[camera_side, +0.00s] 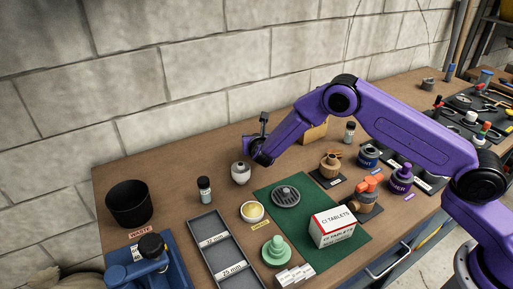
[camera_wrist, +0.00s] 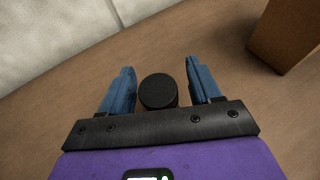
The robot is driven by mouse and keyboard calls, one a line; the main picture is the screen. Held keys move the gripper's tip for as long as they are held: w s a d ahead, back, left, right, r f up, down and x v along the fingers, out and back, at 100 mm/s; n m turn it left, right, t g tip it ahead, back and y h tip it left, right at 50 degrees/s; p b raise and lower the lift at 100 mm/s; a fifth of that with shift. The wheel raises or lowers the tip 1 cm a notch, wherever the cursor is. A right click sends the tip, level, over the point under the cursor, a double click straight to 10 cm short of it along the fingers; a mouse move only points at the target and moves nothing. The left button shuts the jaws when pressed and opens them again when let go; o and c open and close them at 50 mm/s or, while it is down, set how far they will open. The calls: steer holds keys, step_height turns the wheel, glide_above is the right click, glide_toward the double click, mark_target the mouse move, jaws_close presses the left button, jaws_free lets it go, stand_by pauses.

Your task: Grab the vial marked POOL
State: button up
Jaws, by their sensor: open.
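My gripper (camera_wrist: 163,92) is open, with its two blue fingers either side of a round black cap (camera_wrist: 157,91) seen from above in the wrist view. The cap sits between the fingers with gaps on both sides. Whatever is under it, and any POOL marking, is hidden. In the side view my gripper (camera_side: 262,152) is low over the back of the bench, its fingers mostly hidden. A dark-capped vial (camera_side: 204,190) stands upright at the left, and another small capped vial (camera_side: 350,132) stands at the back right. I cannot read their labels.
A white-grey rounded object (camera_side: 241,174) stands just in front of my gripper. A brown block (camera_side: 314,131) is to its right, also in the wrist view (camera_wrist: 285,35).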

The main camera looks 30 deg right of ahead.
steer(key=c, duration=1)
steer(key=shift+r, duration=0.1)
